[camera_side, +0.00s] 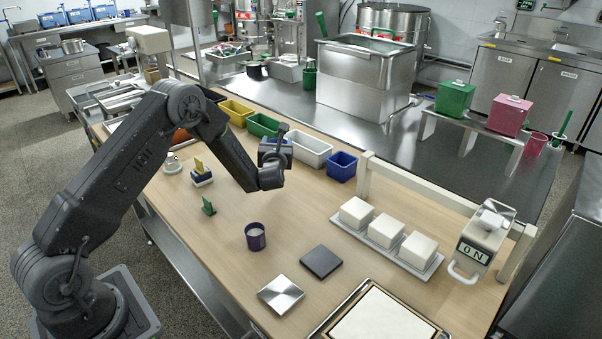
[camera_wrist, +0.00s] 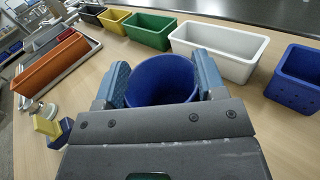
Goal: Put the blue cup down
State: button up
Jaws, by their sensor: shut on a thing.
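My gripper (camera_wrist: 162,76) is shut on the blue cup (camera_wrist: 160,83), one finger on each side of its wall. In the wrist view I look down into the cup, and it appears empty. In the side view my gripper (camera_side: 276,152) is over the wooden table (camera_side: 225,225), near the row of bins. The cup is mostly hidden there by the gripper, and I cannot tell whether its base touches the table.
A green bin (camera_side: 264,125), a white bin (camera_side: 311,151) and a blue bin (camera_side: 342,166) stand behind my gripper. White blocks (camera_side: 387,236) sit at right. Bare table lies between.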

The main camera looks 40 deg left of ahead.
jog(key=shift+w+d+f, duration=0.8)
jog(key=shift+d+f, duration=0.1)
jog(key=shift+f, duration=0.5)
jog(key=shift+w+d+f, duration=0.8)
jog(key=shift+d+f, duration=0.1)
jog(key=shift+f, duration=0.45)
jog(key=shift+w+d+f, duration=0.8)
jog(key=shift+d+f, duration=0.1)
jog(key=shift+f, duration=0.5)
jog(key=shift+f, duration=0.15)
jog(key=o, duration=0.9)
